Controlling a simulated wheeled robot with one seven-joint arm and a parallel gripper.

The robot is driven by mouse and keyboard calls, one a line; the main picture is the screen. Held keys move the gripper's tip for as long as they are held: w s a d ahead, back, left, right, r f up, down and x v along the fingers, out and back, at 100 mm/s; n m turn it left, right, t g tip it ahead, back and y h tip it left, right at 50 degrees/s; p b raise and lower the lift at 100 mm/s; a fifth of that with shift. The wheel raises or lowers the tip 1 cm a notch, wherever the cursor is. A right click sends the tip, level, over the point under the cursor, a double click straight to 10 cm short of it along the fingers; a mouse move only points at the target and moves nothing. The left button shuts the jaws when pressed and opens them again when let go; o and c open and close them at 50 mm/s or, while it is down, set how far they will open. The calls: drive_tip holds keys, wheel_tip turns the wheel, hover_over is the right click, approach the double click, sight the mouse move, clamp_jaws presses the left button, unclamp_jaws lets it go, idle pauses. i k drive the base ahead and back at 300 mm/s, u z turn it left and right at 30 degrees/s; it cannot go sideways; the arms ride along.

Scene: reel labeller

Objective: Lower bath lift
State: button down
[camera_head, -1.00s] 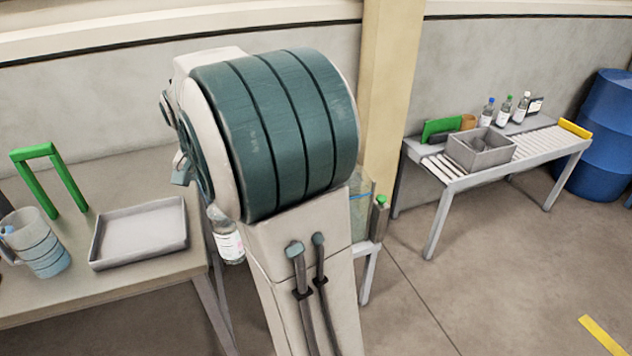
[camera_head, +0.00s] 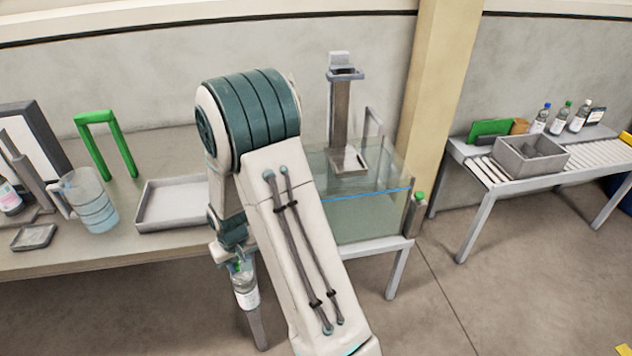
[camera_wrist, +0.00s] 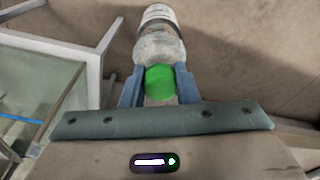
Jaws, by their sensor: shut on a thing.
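My gripper (camera_wrist: 158,88) is shut on a clear bottle (camera_wrist: 158,45) with a green cap and a white label. In the head view the bottle (camera_head: 244,285) hangs upright, cap up, in front of the table edge, left of the tank. My arm covers part of the tank's left side.
A green frame (camera_head: 105,120), a jug (camera_head: 90,205) and an empty tray (camera_head: 172,203) stand on the table (camera_head: 120,250) to the left. A small green-topped post (camera_head: 417,212) is beside the tank. A roller conveyor (camera_head: 590,155) with a grey bin (camera_head: 530,158) and several bottles stands right.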

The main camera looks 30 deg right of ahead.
sight(348, 164)
drive_tip(key=k, duration=0.95)
drive_tip(key=z, duration=1.6)
drive_tip(key=i, duration=1.35)
drive_tip(key=u, duration=1.1)
